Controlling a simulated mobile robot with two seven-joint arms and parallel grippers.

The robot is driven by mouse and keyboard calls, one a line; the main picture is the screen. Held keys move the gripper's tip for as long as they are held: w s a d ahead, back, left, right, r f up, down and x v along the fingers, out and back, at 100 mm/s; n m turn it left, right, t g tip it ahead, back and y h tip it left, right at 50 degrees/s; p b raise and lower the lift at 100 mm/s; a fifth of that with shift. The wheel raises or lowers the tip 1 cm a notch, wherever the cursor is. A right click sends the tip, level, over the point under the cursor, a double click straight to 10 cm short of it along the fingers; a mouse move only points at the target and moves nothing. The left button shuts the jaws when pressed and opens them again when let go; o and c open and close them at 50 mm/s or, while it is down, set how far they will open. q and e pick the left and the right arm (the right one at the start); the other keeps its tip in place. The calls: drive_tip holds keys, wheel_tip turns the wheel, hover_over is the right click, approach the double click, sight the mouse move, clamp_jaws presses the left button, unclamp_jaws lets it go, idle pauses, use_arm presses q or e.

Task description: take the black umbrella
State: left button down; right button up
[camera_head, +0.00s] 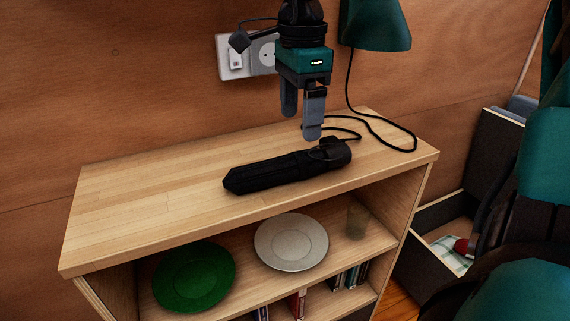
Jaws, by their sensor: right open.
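The black umbrella (280,171) lies folded on the wooden top of a low shelf unit. Its handle end, with a cord loop, points to the right, and its other end points left toward the front edge. My right gripper (301,122) hangs from above, pointing down, with its two grey fingers apart. It is empty. Its fingertips are above and just behind the umbrella, near the handle end; the exact gap is hard to tell. My left gripper is not in view.
The wooden shelf (130,205) holds a green plate (194,277), a white plate (291,242) and a glass (356,222) below its top. Wall sockets (248,57) are behind. The top's left half is clear.

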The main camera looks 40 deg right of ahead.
sight(295, 154)
wheel_tip(295, 154, down, 4)
drive_tip(key=shift+f, duration=0.25)
drive_tip(key=f, duration=0.5)
drive_tip(key=shift+w+a+b, duration=0.2)
drive_tip(key=shift+w+b, duration=0.05)
drive_tip(key=shift+b, duration=0.15)
drive_tip(key=c, duration=1.4)
